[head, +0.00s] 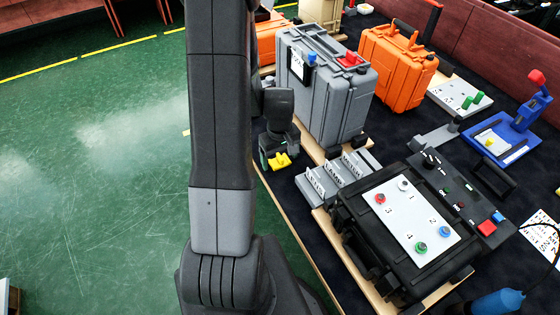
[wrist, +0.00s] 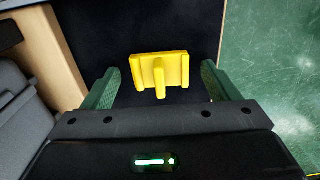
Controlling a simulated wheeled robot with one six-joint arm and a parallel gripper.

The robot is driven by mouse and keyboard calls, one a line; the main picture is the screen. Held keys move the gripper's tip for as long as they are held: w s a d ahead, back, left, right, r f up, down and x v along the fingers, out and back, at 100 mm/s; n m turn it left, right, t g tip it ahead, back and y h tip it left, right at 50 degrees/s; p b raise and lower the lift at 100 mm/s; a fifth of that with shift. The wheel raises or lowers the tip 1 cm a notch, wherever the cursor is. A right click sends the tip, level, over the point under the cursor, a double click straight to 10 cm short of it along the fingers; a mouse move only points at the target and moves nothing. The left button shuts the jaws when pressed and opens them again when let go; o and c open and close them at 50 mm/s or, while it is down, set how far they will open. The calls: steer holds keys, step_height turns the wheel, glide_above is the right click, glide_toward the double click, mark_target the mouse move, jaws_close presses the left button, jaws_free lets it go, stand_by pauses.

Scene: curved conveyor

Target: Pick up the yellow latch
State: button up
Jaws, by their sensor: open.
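The yellow latch (wrist: 160,72) lies on the dark surface in the wrist view, a flat plate with a raised rib in its middle. My gripper (wrist: 160,80) is open, with its green-padded fingers on either side of the latch and a gap on each side. In the head view the latch (head: 280,161) shows just below my gripper (head: 275,155), near the left edge of the table. My arm hides part of the area to its left.
A grey case (head: 325,85) stands close to my gripper on a wooden strip. Grey labelled blocks (head: 335,178) and a black box with a white button panel (head: 418,220) lie nearer. An orange case (head: 395,65) stands behind. Green floor (head: 100,170) is open at left.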

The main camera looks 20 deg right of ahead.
mark_target(280, 156)
steer(key=c, duration=1.1)
step_height(280, 156, up, 10)
steer(key=shift+f, duration=0.1)
steer(key=shift+r+p, duration=1.5)
steer(key=shift+r, duration=0.45)
steer(key=shift+f, duration=0.1)
